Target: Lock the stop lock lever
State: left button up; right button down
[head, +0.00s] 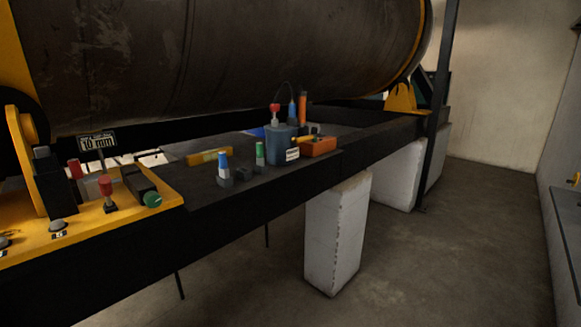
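A red-knobbed lever (106,187) stands upright on the yellow panel (90,222) at the left of the head view. A sign (97,142) reading "10 mm" stands just behind it. A second red-topped part (75,168) shows behind it to the left. A green round knob (152,199) is on the panel's right side, at the end of a dark block (139,182). No label here tells which part is the stop lock lever. Neither of my grippers is in view.
A large dark cylinder (230,50) lies above the black bench (250,195). The bench holds a blue pot (281,144), an orange block (318,147), a yellow bar (209,156) and blue- and green-topped items. White blocks (336,235) stand under it. Open floor (450,250) is at right.

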aim_at(104, 180)
jog(key=u, duration=1.3)
